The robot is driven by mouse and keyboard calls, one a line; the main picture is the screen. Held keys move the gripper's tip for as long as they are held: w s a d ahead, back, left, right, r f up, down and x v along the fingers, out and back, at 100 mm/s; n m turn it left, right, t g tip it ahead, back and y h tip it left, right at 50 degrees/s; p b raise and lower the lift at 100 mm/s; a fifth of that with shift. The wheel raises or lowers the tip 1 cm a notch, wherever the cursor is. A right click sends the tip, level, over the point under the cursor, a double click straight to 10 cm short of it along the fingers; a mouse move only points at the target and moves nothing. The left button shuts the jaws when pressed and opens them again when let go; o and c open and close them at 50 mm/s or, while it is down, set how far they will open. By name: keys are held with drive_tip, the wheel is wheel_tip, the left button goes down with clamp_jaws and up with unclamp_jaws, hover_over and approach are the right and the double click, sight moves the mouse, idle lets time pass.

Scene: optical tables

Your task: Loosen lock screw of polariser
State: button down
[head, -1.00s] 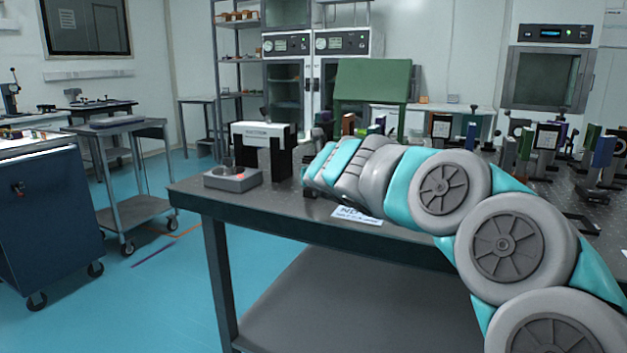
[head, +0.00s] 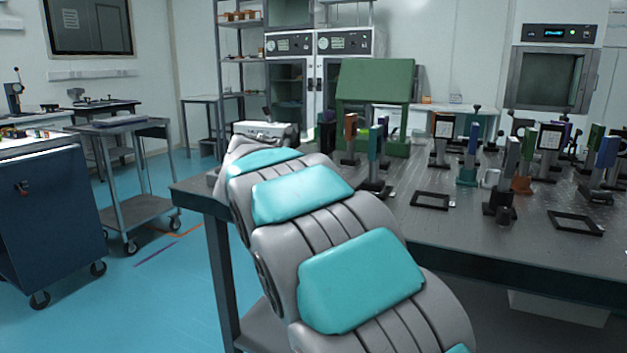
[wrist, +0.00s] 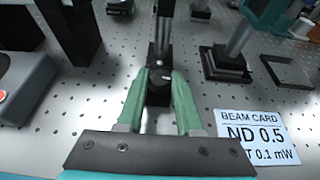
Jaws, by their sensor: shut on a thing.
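In the wrist view my gripper (wrist: 161,76) has its two green fingers closed on a small dark knob (wrist: 160,73), seemingly the lock screw, low on a black post holder (wrist: 152,55). A silver post (wrist: 164,30) rises from this holder to the top edge of the picture. The optic on top of the post is out of this view, so I cannot see the polariser itself. In the head view my own arm hides the gripper and this post.
A beam card (wrist: 256,135) marked ND 0.5 lies right of my gripper. Another post base (wrist: 225,65) and a flat black frame (wrist: 285,72) stand beyond it. A grey box (wrist: 22,85) is at the left. Several mounts crowd the optical table (head: 420,225).

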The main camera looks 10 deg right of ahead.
drive_tip(key=shift+w+a+m+g+h, duration=0.2)
drive_tip(key=shift+m+g+h, duration=0.8)
drive_tip(key=shift+m+g, duration=0.25)
drive_tip(key=shift+w+a+m+g+h, duration=0.15)
drive_tip(key=shift+m+g+h, duration=0.9)
drive_tip(key=shift+m, duration=0.3)
drive_tip(key=shift+w+m+g+h, duration=0.1)
drive_tip(key=shift+m+g+h, duration=0.25)
drive_tip(key=shift+m+g, duration=0.45)
drive_tip(key=shift+r, duration=0.15)
drive_tip(key=c, duration=0.5)
unclamp_jaws()
drive_tip(key=shift+c, duration=0.2)
